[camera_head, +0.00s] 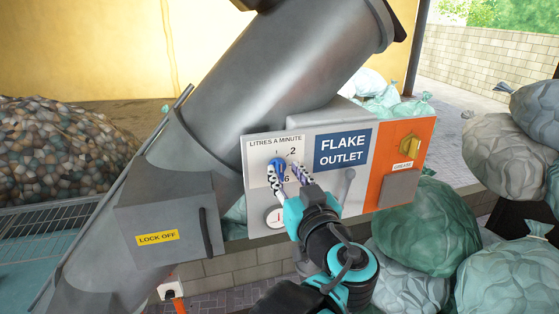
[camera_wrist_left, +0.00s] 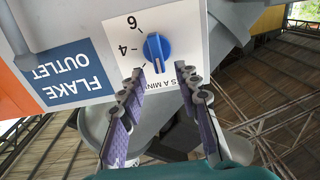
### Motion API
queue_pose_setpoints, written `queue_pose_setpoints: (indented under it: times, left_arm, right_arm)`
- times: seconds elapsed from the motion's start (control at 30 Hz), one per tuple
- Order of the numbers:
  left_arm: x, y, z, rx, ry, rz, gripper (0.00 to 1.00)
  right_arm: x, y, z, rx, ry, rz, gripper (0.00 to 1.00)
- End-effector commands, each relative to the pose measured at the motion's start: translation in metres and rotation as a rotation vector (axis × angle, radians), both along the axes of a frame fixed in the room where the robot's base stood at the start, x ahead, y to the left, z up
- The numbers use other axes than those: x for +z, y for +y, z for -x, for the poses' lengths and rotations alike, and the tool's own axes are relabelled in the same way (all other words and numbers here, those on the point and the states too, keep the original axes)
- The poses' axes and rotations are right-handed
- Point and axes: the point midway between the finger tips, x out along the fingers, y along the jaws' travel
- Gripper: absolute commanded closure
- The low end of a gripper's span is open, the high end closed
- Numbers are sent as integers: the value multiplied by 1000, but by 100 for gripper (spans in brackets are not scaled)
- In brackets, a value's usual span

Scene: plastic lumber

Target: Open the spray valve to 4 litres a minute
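The spray valve is a blue knob (camera_head: 278,166) on a white dial plate (camera_head: 254,163) marked LITRES A MINUTE, with 2 and 6 readable. In the left wrist view the knob (camera_wrist_left: 157,52) appears upside down, with 4 to its left and 6 above left. My right gripper is out of view.
A small lever (camera_head: 348,184) sits below the sign. A grey LOCK OFF box (camera_head: 165,215) stands left. Stuffed bags (camera_head: 430,225) crowd the right.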

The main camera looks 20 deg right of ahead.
Motion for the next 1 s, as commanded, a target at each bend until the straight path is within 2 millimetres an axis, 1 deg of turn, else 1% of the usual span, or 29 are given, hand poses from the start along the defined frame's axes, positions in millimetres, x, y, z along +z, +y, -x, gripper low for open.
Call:
queue_pose_setpoints:
  times: [0.03, 0.2, 0.33, 0.53, 0.57, 0.6, 0.67, 1.0]
  left_arm:
    - [2, 1, -9, 3, 0, 0, 67]
    - [1, 2, -27, 2, 1, -1, 67]
    - [0, 1, -32, 0, 1, -1, 67]
    - [0, 1, -32, 0, 1, -1, 67]
    - [0, 1, -32, 0, 1, -1, 72]
    - [0, 1, -32, 0, 1, -1, 83]
    - [0, 1, -32, 0, 1, -1, 99]
    - [0, 1, -32, 0, 1, -12, 100]
  right_arm:
    - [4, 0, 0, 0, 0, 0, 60]
    - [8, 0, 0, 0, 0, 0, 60]
    - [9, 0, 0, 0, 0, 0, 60]
    - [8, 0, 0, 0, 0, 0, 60]
    - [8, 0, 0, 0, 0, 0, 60]
    - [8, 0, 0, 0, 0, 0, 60]
    - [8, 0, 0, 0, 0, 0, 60]
    - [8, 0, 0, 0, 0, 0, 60]
